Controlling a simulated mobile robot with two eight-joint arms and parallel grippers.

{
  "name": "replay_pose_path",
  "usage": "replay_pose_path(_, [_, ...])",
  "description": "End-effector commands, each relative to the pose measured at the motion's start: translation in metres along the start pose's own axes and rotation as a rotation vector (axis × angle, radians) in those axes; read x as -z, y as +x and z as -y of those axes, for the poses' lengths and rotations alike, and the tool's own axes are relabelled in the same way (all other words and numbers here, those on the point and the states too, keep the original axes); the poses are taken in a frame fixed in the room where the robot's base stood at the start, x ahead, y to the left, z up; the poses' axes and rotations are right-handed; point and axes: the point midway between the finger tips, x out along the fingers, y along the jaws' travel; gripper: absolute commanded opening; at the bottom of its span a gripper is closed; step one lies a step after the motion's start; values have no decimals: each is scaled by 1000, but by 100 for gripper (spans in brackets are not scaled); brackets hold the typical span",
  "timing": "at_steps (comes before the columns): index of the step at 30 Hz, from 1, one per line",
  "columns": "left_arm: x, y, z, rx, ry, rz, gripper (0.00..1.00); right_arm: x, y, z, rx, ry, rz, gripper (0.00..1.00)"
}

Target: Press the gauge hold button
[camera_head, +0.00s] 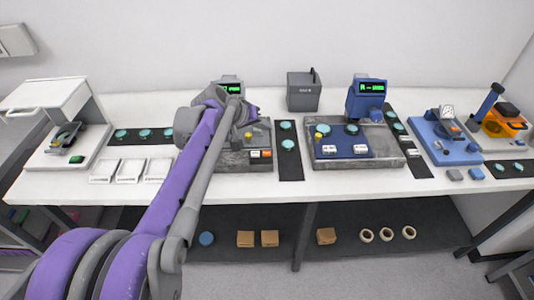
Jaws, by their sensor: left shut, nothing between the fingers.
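My left arm reaches up from the lower left to the grey gauge station (236,158) at the middle of the bench. My left gripper (243,118) is shut and empty, over the back of this station below its green-lit display (232,89). The arm covers much of the station's left half. I cannot tell which control is the hold button. A blue gauge station (345,133) to the right has two white buttons (331,150).
A grey bin (303,94) stands between the two displays. Dark strips with teal discs (286,143) lie beside the stations. A blue fixture with a dial (446,112) and an orange box (503,125) stand at the right. Small white trays (130,171) lie at the left front.

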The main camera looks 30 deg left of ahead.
Motion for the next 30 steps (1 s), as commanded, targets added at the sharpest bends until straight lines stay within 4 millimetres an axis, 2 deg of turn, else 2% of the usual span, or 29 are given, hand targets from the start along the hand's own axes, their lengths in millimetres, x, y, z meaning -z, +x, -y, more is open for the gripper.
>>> replay_pose_path(13, [-31, 41, 30, 1, 0, 2, 0, -34, 38, 0, 0, 0, 25, 80])
replay_pose_path(18, [-40, 54, 39, 0, 0, 1, 0, -41, 47, 0, 0, 0, 29, 80])
replay_pose_path(30, [-42, 58, 42, 0, 0, 0, 0, -43, 49, 0, 0, 0, 30, 80])
